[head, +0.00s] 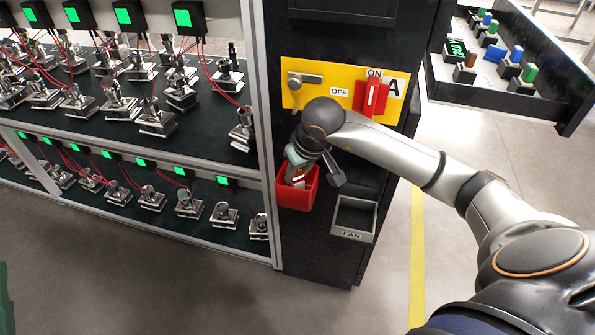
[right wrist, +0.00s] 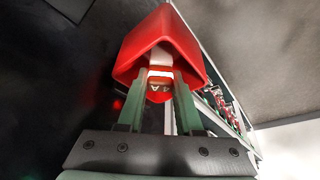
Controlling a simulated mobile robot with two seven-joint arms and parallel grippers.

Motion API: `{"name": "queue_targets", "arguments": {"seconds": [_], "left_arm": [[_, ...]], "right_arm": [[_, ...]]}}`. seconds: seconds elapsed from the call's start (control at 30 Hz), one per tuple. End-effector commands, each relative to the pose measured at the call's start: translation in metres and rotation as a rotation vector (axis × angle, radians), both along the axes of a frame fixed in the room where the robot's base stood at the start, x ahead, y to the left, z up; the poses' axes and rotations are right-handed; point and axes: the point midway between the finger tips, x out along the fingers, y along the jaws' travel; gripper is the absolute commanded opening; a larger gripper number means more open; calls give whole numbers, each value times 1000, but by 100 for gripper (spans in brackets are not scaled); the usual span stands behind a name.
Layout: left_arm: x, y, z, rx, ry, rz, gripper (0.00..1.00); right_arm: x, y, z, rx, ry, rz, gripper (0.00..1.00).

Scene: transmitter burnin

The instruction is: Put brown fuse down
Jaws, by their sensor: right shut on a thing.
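My right gripper (head: 296,164) reaches down into a red bin (head: 303,196) on the front of the black cabinet. The fuse is at the mouth of the red bin (right wrist: 150,32), partly hidden by the fingers and bin walls. In the head view the held fuse (head: 298,178) shows only slightly below the fingers. I cannot tell whether it touches the bin floor.
An open grey bin marked FAN (head: 354,218) hangs right of the red bin. Above is a yellow panel (head: 330,88) with a grey handle and red switch. Racks of wired parts (head: 150,110) stand left. An open drawer (head: 500,85) with coloured fuses is at upper right.

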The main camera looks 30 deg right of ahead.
Motion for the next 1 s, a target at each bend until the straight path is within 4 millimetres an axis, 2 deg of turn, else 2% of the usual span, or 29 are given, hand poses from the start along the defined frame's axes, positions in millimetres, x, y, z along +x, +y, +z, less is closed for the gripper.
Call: {"name": "queue_targets", "arguments": {"seconds": [0.23, 0.27, 0.33, 0.6, 0.73, 0.87, 1.0], "left_arm": [[0, -1, -5, -1, 7, -5, 0], [0, -1, -5, -1, 7, -5, 0], [0, -1, -5, -1, 8, -6, 0], [0, -1, -4, -1, 9, -6, 0], [0, -1, 3, 3, 6, -4, 0], [-1, -1, 13, 16, -6, 5, 0], [-1, 1, 23, 28, -15, 19, 0]], "right_arm": [[0, 0, -5, 0, 1, 0, 0], [0, 0, -5, 0, 1, 0, 38], [0, 0, -5, 0, 1, 0, 45], [0, 0, -4, 0, 1, 0, 47], [0, 1, 5, 2, 0, 0, 47], [-4, 0, 24, -2, -4, 1, 47], [-17, 1, 56, -3, -5, 1, 47]]}}
